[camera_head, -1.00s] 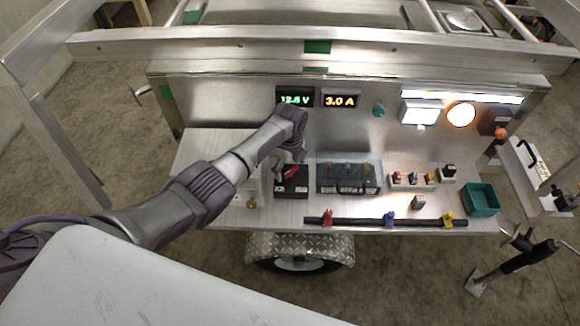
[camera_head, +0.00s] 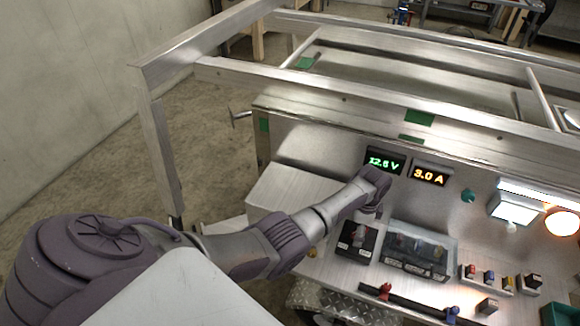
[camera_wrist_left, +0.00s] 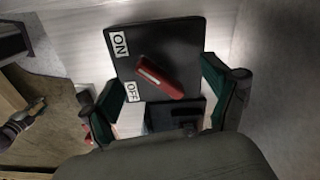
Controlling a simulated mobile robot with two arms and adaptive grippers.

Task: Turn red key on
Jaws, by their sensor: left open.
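The red key (camera_wrist_left: 160,77) lies across the face of a black switch box (camera_wrist_left: 190,40) in the left wrist view. It runs slantwise, its white-marked end at the upper left, between the ON label (camera_wrist_left: 120,43) and the OFF label (camera_wrist_left: 133,92); I cannot tell which it points to. In the head view the switch box (camera_head: 345,247) stands on the bench. My left gripper (camera_head: 370,214) is just above it and partly hides the key. In the wrist view my open left gripper (camera_wrist_left: 170,97) has its green-padded fingers on either side of the box's lower part, apart from the key. My right gripper is not in view.
A clear-covered box (camera_head: 418,248) stands right of the switch box. Behind, the metal panel carries a green voltage display (camera_head: 384,162) and an orange current display (camera_head: 430,176). A dark rail (camera_head: 405,302) with coloured knobs runs along the bench front.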

